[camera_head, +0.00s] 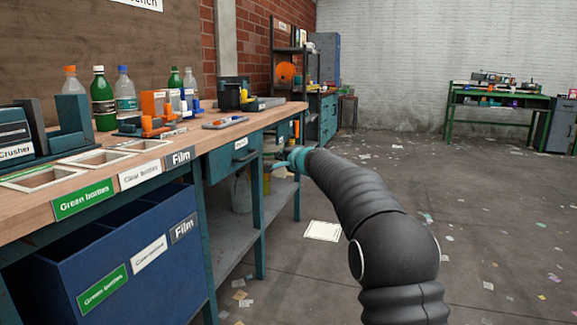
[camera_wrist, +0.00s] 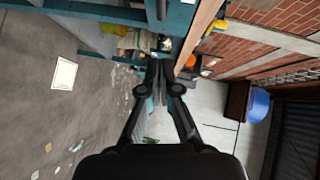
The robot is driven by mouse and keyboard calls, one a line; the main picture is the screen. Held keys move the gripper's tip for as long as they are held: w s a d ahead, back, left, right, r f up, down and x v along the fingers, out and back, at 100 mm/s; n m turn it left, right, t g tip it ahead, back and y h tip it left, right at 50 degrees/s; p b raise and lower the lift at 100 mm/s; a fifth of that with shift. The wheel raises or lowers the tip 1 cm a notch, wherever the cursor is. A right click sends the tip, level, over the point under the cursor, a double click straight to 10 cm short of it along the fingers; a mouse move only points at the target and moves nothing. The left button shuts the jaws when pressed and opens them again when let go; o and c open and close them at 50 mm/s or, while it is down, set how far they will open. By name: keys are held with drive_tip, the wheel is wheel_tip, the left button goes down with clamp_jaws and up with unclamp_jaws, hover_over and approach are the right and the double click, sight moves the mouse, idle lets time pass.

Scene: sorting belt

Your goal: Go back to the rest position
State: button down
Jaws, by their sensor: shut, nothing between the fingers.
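My gripper (camera_head: 280,166) is in the head view, at the end of my black arm, in front of the workbench's drawers. Its teal fingertips point left toward the bench and overlap its front in the picture. In the wrist view my gripper (camera_wrist: 160,68) has its two fingers together with nothing between them. I cannot tell whether the fingertips touch the bench (camera_head: 240,131). The wrist view is turned on its side, with the bench edge (camera_wrist: 200,30) at the top.
Several bottles (camera_head: 103,98) stand on the bench top near a crusher (camera_head: 15,140). Blue bins (camera_head: 130,265) labelled Green bottles and Film are under the bench. A green table (camera_head: 500,108) stands far back. Paper scraps lie on the floor (camera_head: 470,200), which is otherwise open to the right.

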drive_tip(key=s+a+f+n+g, duration=0.1)
drive_tip(key=s+f+n+g, duration=0.25)
drive_tip(key=f, duration=0.75)
drive_tip(key=s+d+f+n+g+h+p, duration=0.1)
drive_tip(key=s+f+g, duration=0.1)
drive_tip(key=s, duration=0.4)
drive_tip(key=s+d+f+n+g, duration=0.1)
drive_tip(key=s+n+g, duration=0.1)
drive_tip(key=s, duration=0.4)
drive_tip(key=s+d+n+g+h+p, duration=0.15)
drive_tip(key=s+d, duration=0.35)
drive_tip(key=s, duration=0.7)
drive_tip(key=s+d+r+n+g+h+p, duration=0.1)
drive_tip(key=s+d+h+p, duration=0.15)
drive_tip(key=s+d, duration=0.65)
drive_tip(key=s+d+n+g+h+p, duration=0.1)
drive_tip(key=s+d+n+h+p, duration=0.1)
drive_tip(key=s, duration=1.4)
drive_tip(key=s+d+r+t+p, duration=0.2)
drive_tip(key=s+d+r+p, duration=0.1)
drive_tip(key=s+r, duration=0.3)
drive_tip(key=shift+s+d+r+m+h+p, duration=0.2)
drive_tip(key=shift+s+m+h+p, duration=0.15)
drive_tip(key=shift+s, duration=0.35)
